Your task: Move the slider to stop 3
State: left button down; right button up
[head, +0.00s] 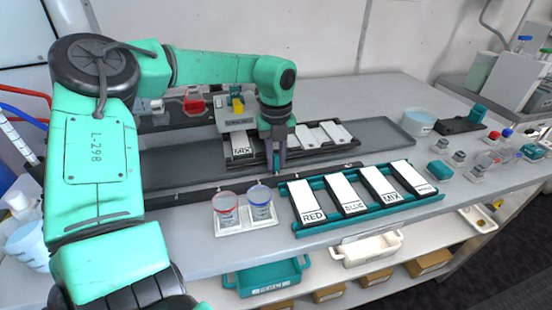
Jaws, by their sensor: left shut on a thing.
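A dark rail (330,169) with small pale marks runs along the front of the slider. I cannot read any stop number. My right gripper is not in view.
A teal rack (297,226) with cards marked RED, BLUE and MIX stands in front of the rail. A white holder (246,226) with red and blue jars (260,203) is beside it. Small jars and a pale tub (418,122) stand at right.

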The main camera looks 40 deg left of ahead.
aim_at(256, 162)
pick_arm(q)
jog(key=shift+r, duration=0.1)
dwell(0.6)
jog(key=shift+s+a, duration=0.2)
jog(key=shift+a, duration=0.05)
jog(key=s+a, duration=0.2)
jog(key=s, duration=0.1)
jog(key=shift+a+r, duration=0.1)
jog(key=shift+r, duration=0.05)
jog(key=shift+s+a, duration=0.2)
jog(key=shift+s, duration=0.15)
jog(key=shift+w+d, duration=0.1)
jog(key=c, duration=0.8)
grip_release()
jog(key=shift+f, duration=0.2)
jog(key=shift+o, duration=0.2)
